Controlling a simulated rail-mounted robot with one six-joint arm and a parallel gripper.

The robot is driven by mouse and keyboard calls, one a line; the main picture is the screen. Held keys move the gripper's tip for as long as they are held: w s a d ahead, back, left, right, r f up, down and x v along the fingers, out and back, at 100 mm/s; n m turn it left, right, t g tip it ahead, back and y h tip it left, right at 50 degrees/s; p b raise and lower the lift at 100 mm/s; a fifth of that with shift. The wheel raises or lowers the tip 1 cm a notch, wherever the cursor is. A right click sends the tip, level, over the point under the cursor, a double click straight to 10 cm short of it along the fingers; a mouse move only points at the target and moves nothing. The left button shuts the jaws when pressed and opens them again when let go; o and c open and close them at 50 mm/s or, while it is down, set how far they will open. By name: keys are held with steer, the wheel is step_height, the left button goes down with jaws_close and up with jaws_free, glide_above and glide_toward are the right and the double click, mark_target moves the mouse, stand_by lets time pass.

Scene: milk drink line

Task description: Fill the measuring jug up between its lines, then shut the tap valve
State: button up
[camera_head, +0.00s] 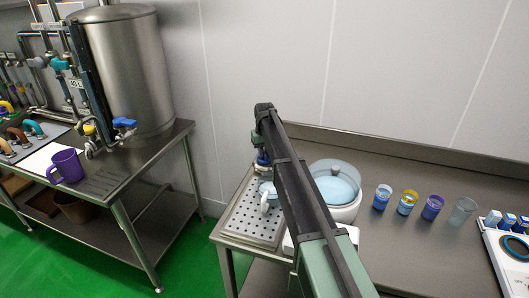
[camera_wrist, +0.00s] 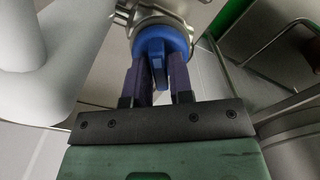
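The tap valve's blue handle (camera_wrist: 159,72) is between the two dark fingers of my gripper (camera_wrist: 159,88) in the wrist view. The fingers lie close against both sides of it, and the gripper looks shut on it. A round blue cap and metal fitting are just beyond. In the head view, a bit of blue tap (camera_head: 262,160) shows beside my arm, and my arm hides the fingertips. A pale jug (camera_head: 265,202), seemingly the measuring jug, stands below on a perforated drip tray (camera_head: 240,222). My arm partly covers it. Its lines and fill level cannot be made out.
A white vessel with a clear dome (camera_head: 335,185) stands right of my arm. Several cups (camera_head: 408,202) line the steel counter, near a white tray (camera_head: 510,262) at far right. A steel tank (camera_head: 125,70) and purple jug (camera_head: 65,166) are on the left table.

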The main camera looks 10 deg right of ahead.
steer(key=shift+o, duration=1.4)
step_height(320, 180, up, 11)
steer(key=p, duration=1)
steer(key=shift+p, duration=0.4)
steer(key=shift+f, duration=0.1)
